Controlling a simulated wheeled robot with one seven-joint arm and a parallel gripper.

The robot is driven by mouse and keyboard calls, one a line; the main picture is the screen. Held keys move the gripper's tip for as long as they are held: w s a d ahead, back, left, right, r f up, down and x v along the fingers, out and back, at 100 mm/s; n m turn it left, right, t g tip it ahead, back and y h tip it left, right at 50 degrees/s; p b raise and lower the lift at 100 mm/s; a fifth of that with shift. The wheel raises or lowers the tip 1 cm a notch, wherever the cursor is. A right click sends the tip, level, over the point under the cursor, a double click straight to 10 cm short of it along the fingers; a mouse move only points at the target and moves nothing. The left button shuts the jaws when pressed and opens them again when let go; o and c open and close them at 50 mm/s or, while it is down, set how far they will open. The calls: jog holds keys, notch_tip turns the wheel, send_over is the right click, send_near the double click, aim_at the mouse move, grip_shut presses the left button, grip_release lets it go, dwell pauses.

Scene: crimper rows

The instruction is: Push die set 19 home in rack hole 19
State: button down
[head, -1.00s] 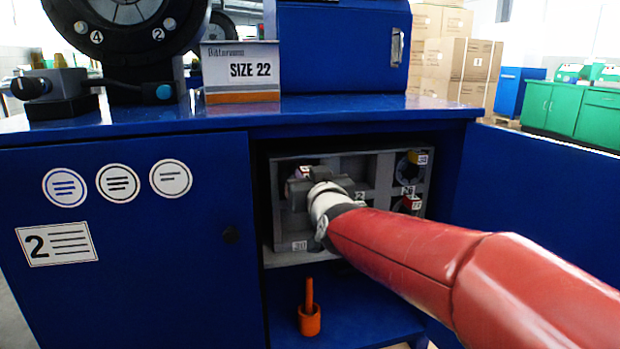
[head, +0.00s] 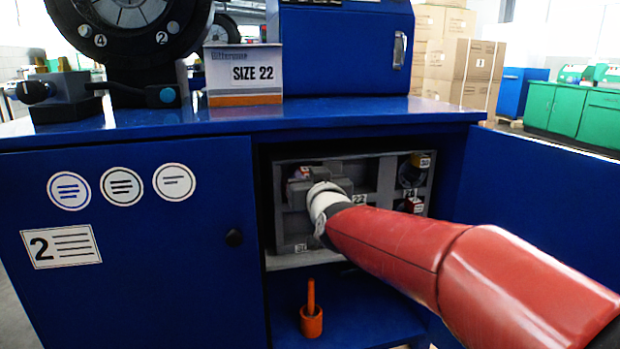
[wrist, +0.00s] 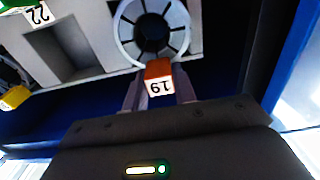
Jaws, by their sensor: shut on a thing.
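Die set 19 (wrist: 152,32) is a grey segmented ring with a dark centre and an orange-red tab marked 19. In the wrist view, which is upside down, it is against the grey rack (wrist: 90,32). My gripper (wrist: 159,90) is shut on its tab, one finger on each side. The ring covers its hole; I cannot tell how deep it sits. In the head view my gripper (head: 313,190) is at the left part of the rack (head: 290,225), inside the open cabinet, and mostly hides the die set.
The rack has a 22 label (head: 358,199) beside my wrist. The open cabinet door (head: 535,190) is to the right. An orange cup with a handle (head: 311,322) stands on the shelf below.

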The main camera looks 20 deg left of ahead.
aim_at(306, 167)
jog(key=shift+w+a+r+p, duration=0.2)
jog(key=shift+w+a+p, duration=0.2)
jog(key=shift+w, duration=0.3)
jog(key=shift+w+a+r+p, duration=0.25)
jog(key=shift+w+a, duration=0.15)
jog(key=shift+w, duration=0.25)
jog(key=c, duration=1.1)
grip_release()
jog(key=shift+f, duration=0.15)
jog(key=shift+o, duration=0.3)
jog(key=shift+f, duration=0.5)
jog(key=v, duration=0.8)
jog(key=shift+r+b, duration=0.3)
jog(key=shift+b, duration=0.1)
jog(key=shift+a, duration=0.1)
